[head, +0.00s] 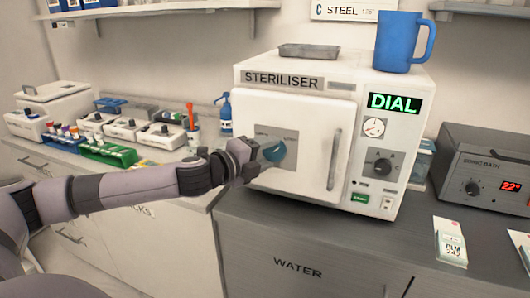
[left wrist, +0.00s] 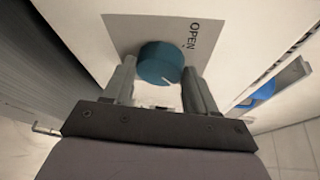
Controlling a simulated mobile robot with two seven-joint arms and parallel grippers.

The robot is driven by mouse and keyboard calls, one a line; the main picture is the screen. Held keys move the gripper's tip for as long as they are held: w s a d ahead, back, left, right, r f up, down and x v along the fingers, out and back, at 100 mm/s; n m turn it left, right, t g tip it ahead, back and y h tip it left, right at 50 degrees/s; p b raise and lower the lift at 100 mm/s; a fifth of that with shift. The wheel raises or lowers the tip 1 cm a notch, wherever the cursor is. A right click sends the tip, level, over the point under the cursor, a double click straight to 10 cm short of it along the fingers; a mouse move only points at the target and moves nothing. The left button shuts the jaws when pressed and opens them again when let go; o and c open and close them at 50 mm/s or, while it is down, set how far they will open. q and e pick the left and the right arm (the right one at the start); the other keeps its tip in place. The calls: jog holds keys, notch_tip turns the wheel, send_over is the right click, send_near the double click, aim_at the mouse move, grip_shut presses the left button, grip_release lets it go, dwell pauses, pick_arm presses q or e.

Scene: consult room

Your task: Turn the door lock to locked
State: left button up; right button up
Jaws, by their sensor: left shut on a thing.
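The door lock (head: 274,150) is a round blue-teal knob on a grey plate on the white door of the steriliser (head: 300,115). My left gripper (head: 257,153) is at the knob from the left and is shut on it. In the left wrist view the lock knob (left wrist: 160,63) sits between the two fingers of my left gripper (left wrist: 158,85). The word OPEN shows on the plate (left wrist: 125,32) beside the knob, and a small white mark shows on the knob's lower edge. The steriliser door looks closed. My right gripper is not in view.
A vertical door handle (head: 334,158) stands right of the lock. A blue mug (head: 400,42) and a grey tray (head: 308,51) sit on top of the steriliser. A sonic bath (head: 490,165) is at the right, and bench items (head: 108,152) crowd the left.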

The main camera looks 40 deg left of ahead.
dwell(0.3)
pick_arm(q)
jog(key=o, duration=1)
jog(key=shift+o, duration=0.2)
jog(key=shift+s, duration=0.15)
jog(key=f+b+v, duration=0.1)
jog(key=b+v, duration=0.3)
jog(key=v, duration=0.2)
jog(key=shift+s+r, duration=0.4)
jog(key=shift+r, duration=0.15)
jog(key=shift+a, duration=0.1)
